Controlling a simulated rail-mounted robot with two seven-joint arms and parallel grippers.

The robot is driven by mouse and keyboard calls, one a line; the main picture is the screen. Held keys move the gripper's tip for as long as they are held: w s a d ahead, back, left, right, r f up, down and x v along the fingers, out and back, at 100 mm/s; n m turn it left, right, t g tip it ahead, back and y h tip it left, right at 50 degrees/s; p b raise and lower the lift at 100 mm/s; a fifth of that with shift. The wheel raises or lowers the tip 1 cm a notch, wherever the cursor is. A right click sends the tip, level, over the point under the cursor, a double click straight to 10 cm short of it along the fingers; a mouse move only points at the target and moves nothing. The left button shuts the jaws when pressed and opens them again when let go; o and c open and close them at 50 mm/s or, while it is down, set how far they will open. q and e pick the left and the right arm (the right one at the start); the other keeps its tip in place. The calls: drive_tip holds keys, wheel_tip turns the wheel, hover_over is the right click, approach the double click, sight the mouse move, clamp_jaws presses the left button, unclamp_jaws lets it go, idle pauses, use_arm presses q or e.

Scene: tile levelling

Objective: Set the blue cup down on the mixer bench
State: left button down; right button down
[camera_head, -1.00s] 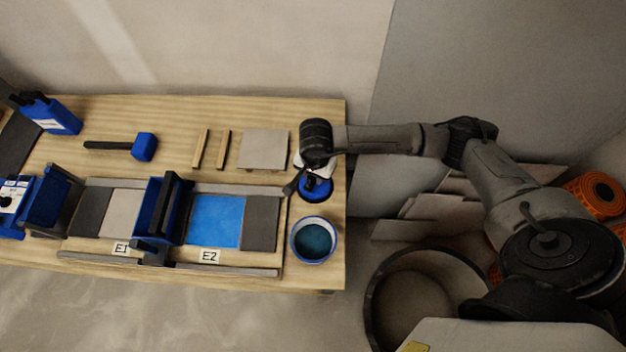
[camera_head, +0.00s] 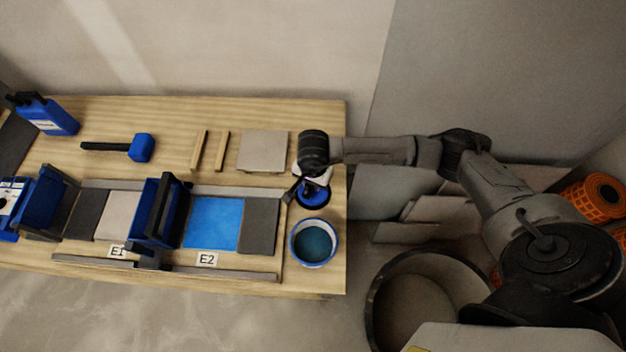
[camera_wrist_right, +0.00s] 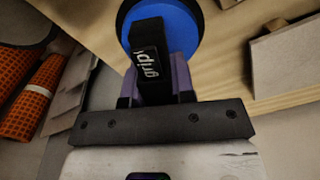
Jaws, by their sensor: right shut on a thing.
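The blue cup (camera_head: 313,194) is at the right end of the wooden bench (camera_head: 270,112), partly hidden under my right wrist. My right gripper (camera_head: 299,186) is shut on it. In the right wrist view, the round blue cup (camera_wrist_right: 184,22) with a dark rim shows behind the fingers of my right gripper (camera_wrist_right: 150,50). I cannot tell whether the cup touches the bench. My left gripper is not in view.
A white bowl with a blue rim (camera_head: 314,243) stands just in front of the cup. A dark tile (camera_head: 259,224) and a blue tile (camera_head: 213,222) lie to the left. A pale tile (camera_head: 263,151) lies behind. A large round bin (camera_head: 410,300) stands right of the bench.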

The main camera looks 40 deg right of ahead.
drive_tip(key=c, duration=1)
unclamp_jaws()
drive_tip(key=shift+o, duration=0.2)
drive_tip(key=shift+r+p, duration=0.4)
drive_tip(key=shift+r, duration=0.1)
wheel_tip(320, 180, up, 10)
drive_tip(key=shift+f+p, duration=0.1)
drive_tip(key=shift+p, duration=1.15)
drive_tip(key=shift+r, duration=0.75)
